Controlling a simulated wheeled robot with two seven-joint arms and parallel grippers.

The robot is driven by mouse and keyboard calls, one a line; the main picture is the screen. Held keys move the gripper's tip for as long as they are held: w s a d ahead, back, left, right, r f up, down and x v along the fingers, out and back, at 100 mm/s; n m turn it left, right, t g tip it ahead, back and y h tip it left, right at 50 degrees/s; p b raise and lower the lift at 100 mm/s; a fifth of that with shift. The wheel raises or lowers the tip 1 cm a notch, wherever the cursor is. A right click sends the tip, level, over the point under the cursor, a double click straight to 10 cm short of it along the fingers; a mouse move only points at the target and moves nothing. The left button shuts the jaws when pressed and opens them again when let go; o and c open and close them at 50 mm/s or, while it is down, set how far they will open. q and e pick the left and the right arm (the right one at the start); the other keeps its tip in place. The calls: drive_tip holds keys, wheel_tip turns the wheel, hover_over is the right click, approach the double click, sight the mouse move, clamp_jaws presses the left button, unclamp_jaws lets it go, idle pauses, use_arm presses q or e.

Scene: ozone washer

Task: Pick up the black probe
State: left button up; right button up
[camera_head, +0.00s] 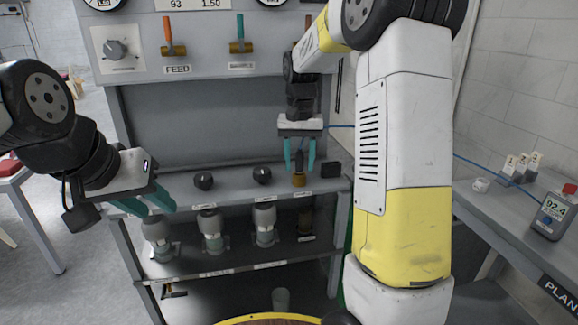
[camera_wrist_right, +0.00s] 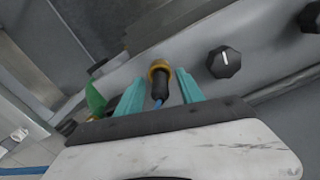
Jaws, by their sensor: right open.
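The black probe (camera_wrist_right: 160,88) shows in the right wrist view, standing in a brass-coloured fitting (camera_wrist_right: 159,66) on the grey panel ledge. In the head view the brass fitting (camera_head: 299,180) sits at the right end of the ledge, below my right gripper. My right gripper (camera_head: 299,168) has teal fingers, points down and is open. Its fingers are on either side of the probe in the wrist view (camera_wrist_right: 158,90); I cannot tell whether they touch it. My left gripper (camera_head: 157,208) is at the left, near the ledge's left end, with teal fingers; whether it is open is unclear.
Black knobs (camera_head: 262,175) stand left of the fitting on the ledge. Grey bottle-like parts (camera_head: 264,225) sit below. A blue cable (camera_head: 480,166) runs to a handheld meter (camera_head: 553,212) on the right bench.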

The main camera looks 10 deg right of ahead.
clamp_jaws()
